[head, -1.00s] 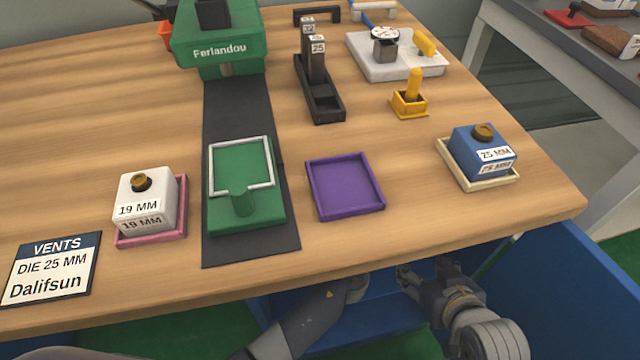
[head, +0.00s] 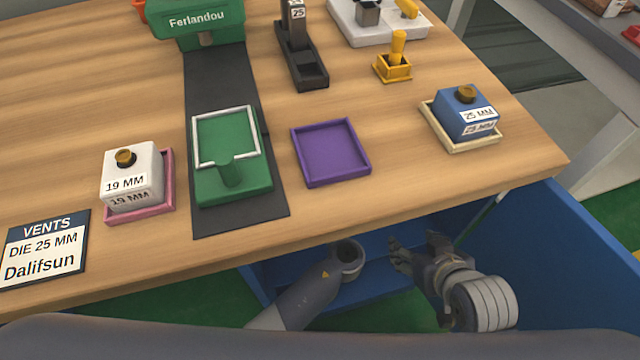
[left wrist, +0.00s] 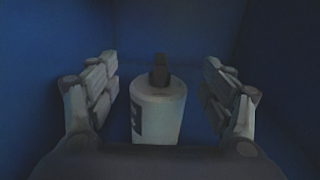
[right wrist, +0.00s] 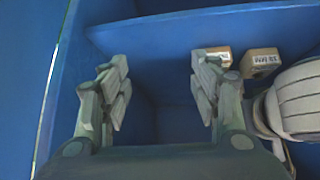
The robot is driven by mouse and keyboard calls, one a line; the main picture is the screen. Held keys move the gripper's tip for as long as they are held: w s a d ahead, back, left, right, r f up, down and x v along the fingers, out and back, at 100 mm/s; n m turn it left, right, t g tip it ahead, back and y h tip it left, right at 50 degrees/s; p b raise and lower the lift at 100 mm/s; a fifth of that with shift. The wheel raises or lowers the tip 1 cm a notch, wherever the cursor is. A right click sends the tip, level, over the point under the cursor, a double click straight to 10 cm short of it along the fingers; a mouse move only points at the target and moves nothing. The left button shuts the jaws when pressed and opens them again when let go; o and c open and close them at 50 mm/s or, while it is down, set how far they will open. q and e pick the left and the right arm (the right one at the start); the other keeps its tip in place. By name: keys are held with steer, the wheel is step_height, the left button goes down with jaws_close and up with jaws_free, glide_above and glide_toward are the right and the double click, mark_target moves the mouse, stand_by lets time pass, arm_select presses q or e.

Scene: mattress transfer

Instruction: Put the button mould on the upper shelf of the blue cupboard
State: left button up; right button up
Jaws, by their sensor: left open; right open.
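The blue cupboard (head: 575,250) stands under the table, its side panel at the right of the head view. In the left wrist view, a white cylinder (left wrist: 158,112) with a dark knob and a dark label stands between the spread fingers of my left gripper (left wrist: 158,95). The fingers are open and apart from it. I cannot tell whether this is the button mould. The table hides this gripper in the head view. My right gripper (head: 412,252) is open and empty at the cupboard; the right wrist view also shows it (right wrist: 160,88) facing the blue interior below a shelf board (right wrist: 190,28).
Two small labelled tan boxes (right wrist: 262,62) sit inside the cupboard beyond my right gripper. On the table are a white 19 MM block (head: 132,180), a blue 25 MM block (head: 465,115), a purple tray (head: 332,153), a green press (head: 205,22) and a VENTS sign (head: 42,250).

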arm_select(q)
steer(key=p+v, duration=0.1)
steer(key=v, duration=0.8)
arm_select(e)
steer(key=s+d+f+g+h, duration=0.1)
steer(key=s+g, duration=0.3)
steer(key=s, duration=0.4)
steer(key=shift+d+f, duration=0.8)
steer(key=shift+f, duration=0.1)
